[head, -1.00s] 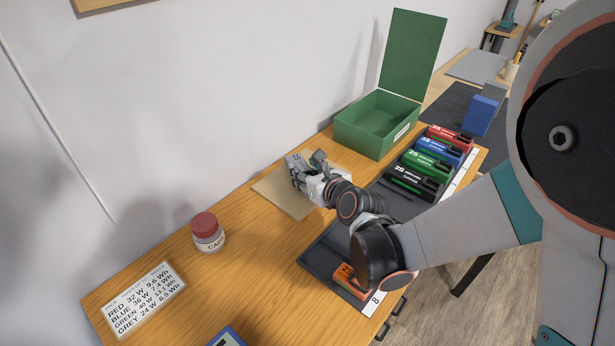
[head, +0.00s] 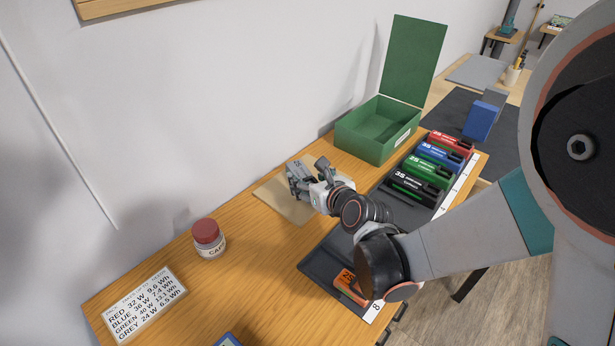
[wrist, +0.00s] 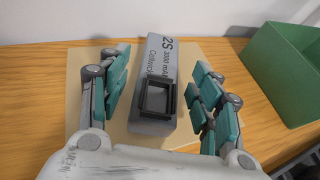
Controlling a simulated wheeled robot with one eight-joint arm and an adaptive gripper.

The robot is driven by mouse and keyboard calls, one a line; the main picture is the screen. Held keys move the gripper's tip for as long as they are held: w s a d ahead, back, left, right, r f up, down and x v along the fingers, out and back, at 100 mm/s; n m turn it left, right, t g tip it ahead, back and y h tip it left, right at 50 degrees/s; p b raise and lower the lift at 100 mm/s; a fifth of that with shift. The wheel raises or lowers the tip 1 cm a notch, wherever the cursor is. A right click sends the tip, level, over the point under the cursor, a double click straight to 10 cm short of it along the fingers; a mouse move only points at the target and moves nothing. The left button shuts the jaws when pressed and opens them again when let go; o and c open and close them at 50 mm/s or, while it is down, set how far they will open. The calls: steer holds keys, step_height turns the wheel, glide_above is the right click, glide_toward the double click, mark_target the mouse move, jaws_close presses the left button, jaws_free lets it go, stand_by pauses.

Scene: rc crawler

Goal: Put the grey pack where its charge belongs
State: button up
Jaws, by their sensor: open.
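My gripper (wrist: 155,85) is open, with one finger on each side of the pack and gaps between. In the head view my gripper (head: 303,176) is over the mat (head: 286,207) and largely covers the pack. A white card (head: 146,303) lists packs with watts and Wh; its grey line appears to read 24 W, 6.5 Wh.
A dark tray (head: 325,263) holds red, blue, green and black packs at its far end and an orange pack (head: 348,284) near. An open green box (head: 372,143) stands behind. A red-lidded jar (head: 209,240) stands left. My arm hides the tray's middle.

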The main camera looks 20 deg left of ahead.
steer(key=p+v, duration=0.2)
steer(key=v, duration=0.9)
steer(key=shift+r, duration=0.1)
